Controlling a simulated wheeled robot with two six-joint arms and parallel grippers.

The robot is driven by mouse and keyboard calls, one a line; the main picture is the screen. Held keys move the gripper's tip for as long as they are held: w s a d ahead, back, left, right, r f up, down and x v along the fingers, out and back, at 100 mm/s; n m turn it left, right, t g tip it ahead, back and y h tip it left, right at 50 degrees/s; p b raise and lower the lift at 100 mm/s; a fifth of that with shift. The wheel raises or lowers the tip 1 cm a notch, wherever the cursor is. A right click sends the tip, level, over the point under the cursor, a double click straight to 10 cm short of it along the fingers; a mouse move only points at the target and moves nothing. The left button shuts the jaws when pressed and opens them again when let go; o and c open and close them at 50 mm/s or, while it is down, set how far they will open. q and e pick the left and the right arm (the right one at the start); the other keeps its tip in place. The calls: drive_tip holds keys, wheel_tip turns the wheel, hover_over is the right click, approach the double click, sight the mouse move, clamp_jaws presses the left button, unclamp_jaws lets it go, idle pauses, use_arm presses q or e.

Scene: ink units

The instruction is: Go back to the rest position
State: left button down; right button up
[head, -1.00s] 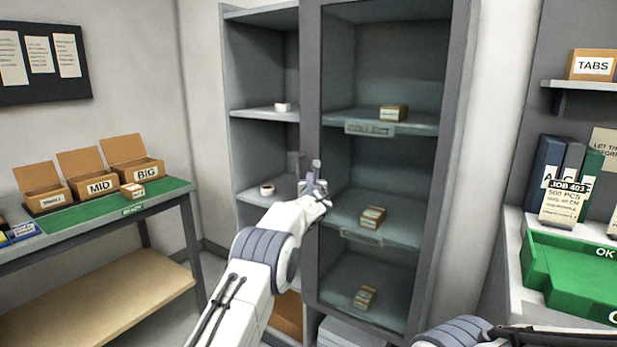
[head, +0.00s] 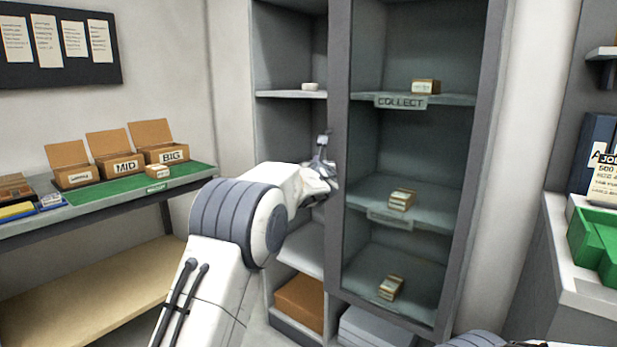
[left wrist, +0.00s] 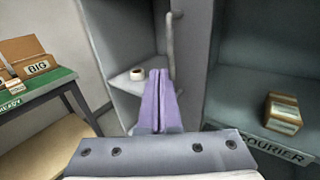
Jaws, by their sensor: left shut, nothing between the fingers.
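My left gripper (head: 322,152) is shut and empty. It is raised in front of the left column of the grey cabinet (head: 337,200), just left of the upright post. In the left wrist view its two purple fingers (left wrist: 158,102) are pressed together with nothing between them. Behind them are a grey vertical handle (left wrist: 171,48) and a shelf with a small white roll (left wrist: 137,74). Only a small piece of my right arm shows at the bottom edge of the head view; my right gripper is out of view.
Small boxes sit on the cabinet's right shelves, one on the COLLECT shelf (head: 426,87). At left, a table with a green mat (head: 110,190) holds open cartons, including MID (head: 124,167) and BIG (head: 172,157). A green tray (head: 597,240) stands at right on a white counter.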

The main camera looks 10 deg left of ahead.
use_arm(q)
drive_tip(key=s+d+f+n+g+h, duration=0.2)
drive_tip(key=s+d+f+n+g, duration=0.4)
drive_tip(key=s, duration=1.4)
drive_tip(key=s+d+f+n+g+h, duration=0.1)
drive_tip(key=s+d+f+n+g, duration=0.35)
drive_tip(key=s+f+n, duration=1.15)
drive_tip(key=s+d+f+n+g+h, duration=0.3)
drive_tip(key=s+g, duration=0.4)
drive_tip(key=s, duration=1.7)
wheel_tip(320, 180, up, 26)
drive_tip(key=n+y+p, duration=0.1)
drive_tip(key=p, duration=2.4)
drive_tip(key=shift+w, duration=0.35)
drive_tip(key=shift+f, duration=0.1)
